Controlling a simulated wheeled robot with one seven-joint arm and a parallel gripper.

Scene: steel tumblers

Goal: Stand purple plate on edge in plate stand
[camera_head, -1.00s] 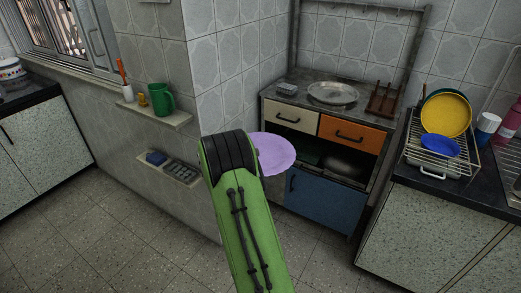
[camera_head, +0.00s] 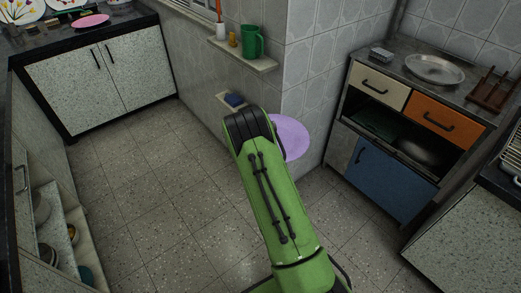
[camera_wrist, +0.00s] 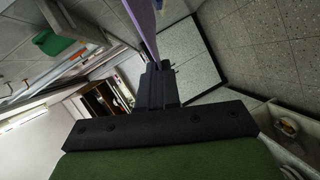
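The purple plate (camera_head: 290,137) shows partly behind the end of my green arm in the head view. In the wrist view the plate (camera_wrist: 143,24) is seen nearly edge-on, rising from between the fingers of my gripper (camera_wrist: 155,70), which is shut on its rim. The fingers are hidden behind my arm in the head view. A brown wooden rack with upright pegs, which looks like the plate stand (camera_head: 493,93), stands on the steel-topped cabinet at the right, well apart from the plate. No plate shows in it.
A round metal tray (camera_head: 434,69) lies left of the stand. A wall corner and a shelf with a green mug (camera_head: 252,42) are close to my arm. A pink plate (camera_head: 91,21) lies on the far-left counter. An open drawer (camera_head: 70,235) juts out lower left. The middle floor is clear.

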